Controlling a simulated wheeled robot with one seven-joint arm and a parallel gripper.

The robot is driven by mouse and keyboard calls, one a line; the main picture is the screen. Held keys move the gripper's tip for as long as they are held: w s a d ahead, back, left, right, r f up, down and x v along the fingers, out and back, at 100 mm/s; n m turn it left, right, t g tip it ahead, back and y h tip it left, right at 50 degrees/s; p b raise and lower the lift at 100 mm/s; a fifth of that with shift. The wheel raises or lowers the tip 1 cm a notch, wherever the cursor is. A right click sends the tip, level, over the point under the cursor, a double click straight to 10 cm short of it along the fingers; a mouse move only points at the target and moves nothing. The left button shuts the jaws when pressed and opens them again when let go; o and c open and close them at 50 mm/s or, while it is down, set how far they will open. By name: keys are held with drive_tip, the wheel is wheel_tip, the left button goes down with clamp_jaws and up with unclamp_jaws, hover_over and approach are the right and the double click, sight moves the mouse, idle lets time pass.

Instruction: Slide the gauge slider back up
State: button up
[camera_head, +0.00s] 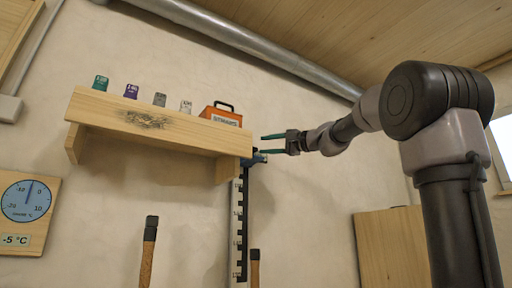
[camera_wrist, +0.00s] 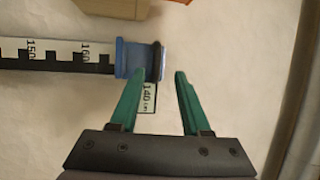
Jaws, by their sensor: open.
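The gauge (camera_head: 238,222) is an upright black and white scale on the wall, below the right end of the shelf. It runs sideways in the wrist view (camera_wrist: 45,48), with marks 150 and 160. The gauge slider (camera_wrist: 131,57) is a blue block with a dark edge, at the scale's end in the wrist view, just past the 160 mark. It shows small and partly hidden near the shelf's end in the head view (camera_head: 248,161). My gripper (camera_head: 263,144) is open with teal fingers. In the wrist view the fingertips (camera_wrist: 161,74) are close to the slider, with nothing between them; contact is unclear.
A wooden shelf (camera_head: 160,123) with several small containers and an orange box (camera_head: 221,115) is left of my gripper. A small 140 cm label (camera_wrist: 148,98) lies partly behind one finger. Two tool handles stand below. A thermometer board (camera_head: 28,212) hangs at left.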

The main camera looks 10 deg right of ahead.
drive_tip(key=shift+v, duration=1.4)
drive_tip(key=s+d+f+n+g+h, duration=0.1)
drive_tip(key=s+f+h, duration=0.3)
drive_tip(key=f, duration=1)
drive_tip(key=s+d+f+n+g+h, duration=0.1)
drive_tip(key=s+f+g+h, duration=0.2)
drive_tip(key=s+f, duration=0.7)
drive_tip(key=s+d+f+n+g+h, duration=0.1)
drive_tip(key=s+f, duration=0.7)
drive_tip(key=f, duration=1.2)
drive_tip(key=n+g+h, duration=0.1)
drive_tip(key=g+h, duration=0.1)
drive_tip(key=h, duration=0.1)
drive_tip(key=shift+h, duration=0.4)
drive_tip(key=shift+w, duration=0.1)
